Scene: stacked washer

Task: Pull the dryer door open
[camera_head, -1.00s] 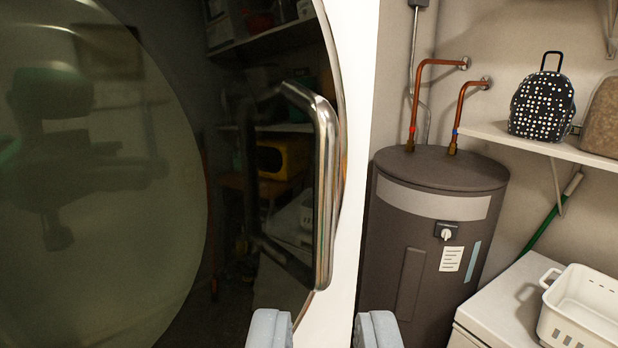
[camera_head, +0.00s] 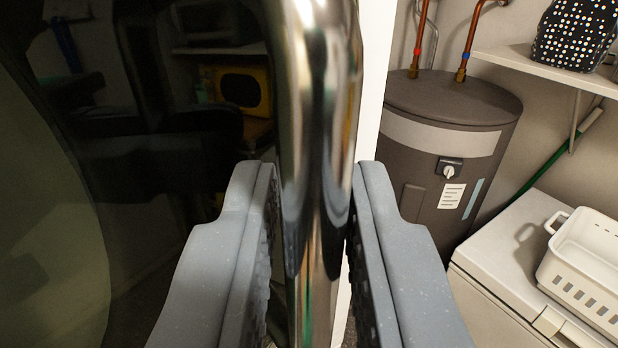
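The dryer door (camera_head: 150,190) is a dark, glossy round panel filling the left of the view, with reflections in it. Its handle (camera_head: 318,120) is a thick chrome vertical bar close to the camera. My gripper (camera_head: 312,170) has its two grey fingers on either side of the bar, one left and one right. The fingers are apart, with narrow dark gaps showing between their pads and the bar, so the handle stands between them without clear contact. The lower end of the handle is out of view.
A grey water heater (camera_head: 445,150) with copper pipes stands to the right. A white basket (camera_head: 585,265) sits on a white appliance (camera_head: 500,270) at the lower right. A shelf (camera_head: 540,70) holds a dotted backpack (camera_head: 578,35).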

